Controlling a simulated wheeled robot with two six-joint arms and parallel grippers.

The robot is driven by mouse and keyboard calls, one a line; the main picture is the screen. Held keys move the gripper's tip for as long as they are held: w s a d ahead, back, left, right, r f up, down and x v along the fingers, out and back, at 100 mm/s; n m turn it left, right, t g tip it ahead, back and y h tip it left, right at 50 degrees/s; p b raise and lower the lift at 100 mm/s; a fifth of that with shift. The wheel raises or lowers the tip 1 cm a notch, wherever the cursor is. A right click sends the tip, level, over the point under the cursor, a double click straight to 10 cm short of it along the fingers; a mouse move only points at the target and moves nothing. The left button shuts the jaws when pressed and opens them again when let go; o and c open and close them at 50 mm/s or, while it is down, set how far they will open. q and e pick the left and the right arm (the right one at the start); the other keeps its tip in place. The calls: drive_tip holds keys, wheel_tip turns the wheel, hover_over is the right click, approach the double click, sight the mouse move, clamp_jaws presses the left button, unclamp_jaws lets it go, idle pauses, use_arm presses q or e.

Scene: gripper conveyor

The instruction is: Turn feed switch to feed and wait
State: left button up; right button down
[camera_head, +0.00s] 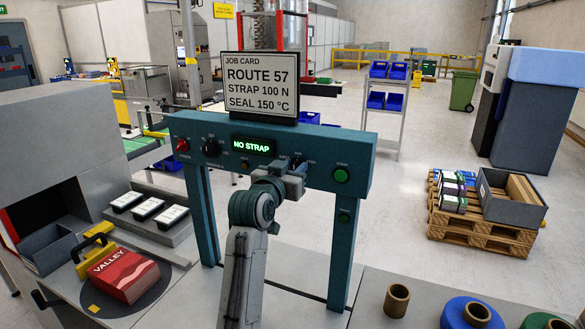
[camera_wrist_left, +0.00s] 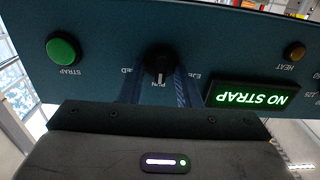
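The feed switch is a black knob (camera_wrist_left: 160,62) on the teal panel. In the left wrist view, which is upside down, its pale mark appears to point at the RUN label, with partly covered feed and eject labels at either side. My left gripper (camera_wrist_left: 160,88) is open, its two fingers apart on either side of the knob; I cannot tell whether they touch it. In the head view my left gripper (camera_head: 292,180) is at the panel and covers most of the switch. The display (camera_head: 253,146) reads NO STRAP in green. My right gripper is not in view.
A green STRAP button (camera_head: 340,175), a black selector (camera_head: 211,147) and a red knob (camera_head: 182,146) share the panel. A job card (camera_head: 260,82) stands above. A red VALLEY pack (camera_head: 124,274) lies left of the arch. Spools (camera_head: 473,314) stand at the lower right.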

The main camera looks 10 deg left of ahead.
use_arm(q)
clamp_jaws()
drive_tip(key=shift+m, duration=0.3)
drive_tip(key=m+b, duration=0.1)
drive_tip(key=m, duration=0.4)
drive_tip(key=shift+d+f, duration=0.1)
drive_tip(key=shift+d, duration=0.05)
drive_tip(key=shift+d+f+m+b, duration=0.15)
drive_tip(key=shift+m+b, duration=0.85)
drive_tip(key=shift+m, duration=2.2)
drive_tip(key=shift+o, duration=0.6)
unclamp_jaws()
